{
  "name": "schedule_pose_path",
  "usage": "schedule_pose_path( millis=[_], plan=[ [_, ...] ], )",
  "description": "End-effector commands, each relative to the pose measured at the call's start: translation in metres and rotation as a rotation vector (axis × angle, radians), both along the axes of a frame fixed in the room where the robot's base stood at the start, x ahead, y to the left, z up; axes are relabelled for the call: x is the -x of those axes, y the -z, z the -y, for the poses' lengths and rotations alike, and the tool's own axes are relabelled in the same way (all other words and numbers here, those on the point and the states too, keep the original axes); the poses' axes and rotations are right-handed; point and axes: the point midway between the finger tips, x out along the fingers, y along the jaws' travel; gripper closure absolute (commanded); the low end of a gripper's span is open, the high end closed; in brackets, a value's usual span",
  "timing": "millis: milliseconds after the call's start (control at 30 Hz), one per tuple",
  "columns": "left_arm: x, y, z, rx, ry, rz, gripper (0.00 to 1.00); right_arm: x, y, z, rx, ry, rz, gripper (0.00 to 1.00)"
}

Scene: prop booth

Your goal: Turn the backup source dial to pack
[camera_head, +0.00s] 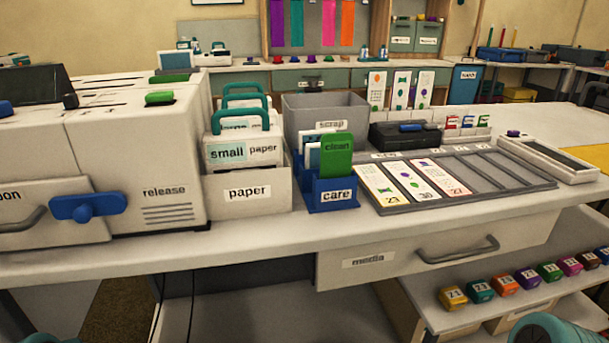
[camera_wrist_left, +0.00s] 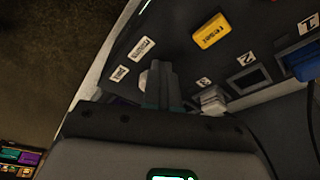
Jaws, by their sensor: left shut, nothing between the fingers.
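My left gripper (camera_wrist_left: 160,72) shows in the left wrist view. Its two dark fingers are shut together with nothing between them, and they point at a dark panel (camera_wrist_left: 190,62). Two small white labels, an upper one (camera_wrist_left: 143,47) and a lower one (camera_wrist_left: 119,73), sit on the panel to the left of the fingertips; their words are too small to read surely. A pale piece (camera_wrist_left: 143,79) shows just left of the fingers; I cannot tell whether it is the dial or whether the fingers touch it. No dial pointer is visible. My right gripper is in neither view.
The panel carries a yellow labelled block (camera_wrist_left: 212,31), an empty slot (camera_wrist_left: 249,79) by label 2, a white piece (camera_wrist_left: 211,100) near label 3 and a blue block (camera_wrist_left: 303,60) near label 1. In the head view, a white counter (camera_head: 270,238) holds a machine (camera_head: 130,155) and paper bin (camera_head: 248,190).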

Motion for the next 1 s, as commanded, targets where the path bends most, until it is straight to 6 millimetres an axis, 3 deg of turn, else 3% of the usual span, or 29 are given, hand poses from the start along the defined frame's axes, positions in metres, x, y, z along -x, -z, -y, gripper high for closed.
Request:
schedule_pose_path(
  millis=[533,1000],
  plan=[
    [0.01,0.001,0.016,0.003,0.009,-0.002,1.0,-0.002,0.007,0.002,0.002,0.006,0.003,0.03],
    [0.017,-0.006,0.01,0.001,0.006,0.0,1.0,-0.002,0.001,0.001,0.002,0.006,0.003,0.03]
  ],
)
